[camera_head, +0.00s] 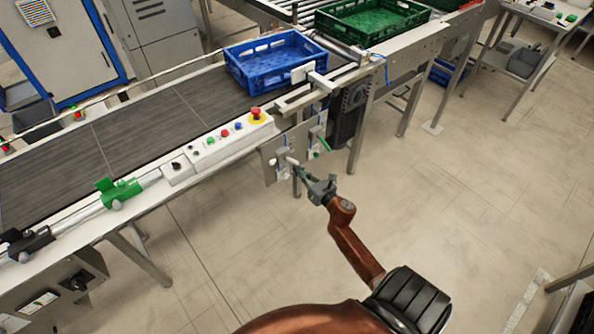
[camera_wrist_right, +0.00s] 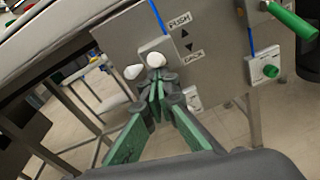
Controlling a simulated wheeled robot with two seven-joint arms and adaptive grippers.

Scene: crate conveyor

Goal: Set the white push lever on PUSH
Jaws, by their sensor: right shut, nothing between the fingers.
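The white push lever shows as a white rounded end (camera_wrist_right: 155,59) on a grey panel (camera_wrist_right: 215,65) in the right wrist view. The PUSH label (camera_wrist_right: 180,20) is above, with up and down arrows and a second label below. In the head view the white lever (camera_head: 291,160) is on the conveyor's front side. My right gripper (camera_wrist_right: 158,88) is shut and empty, its tips just below the white end; I cannot tell whether they touch it. It also shows in the head view (camera_head: 298,170). My left gripper is out of view.
A green-handled lever (camera_wrist_right: 292,20) and a green button (camera_wrist_right: 270,71) are right of the white lever. A blue crate (camera_head: 275,62) is on the conveyor (camera_head: 130,125); a green crate (camera_head: 370,20) is beyond. A red emergency button (camera_head: 256,113) sits above the panel.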

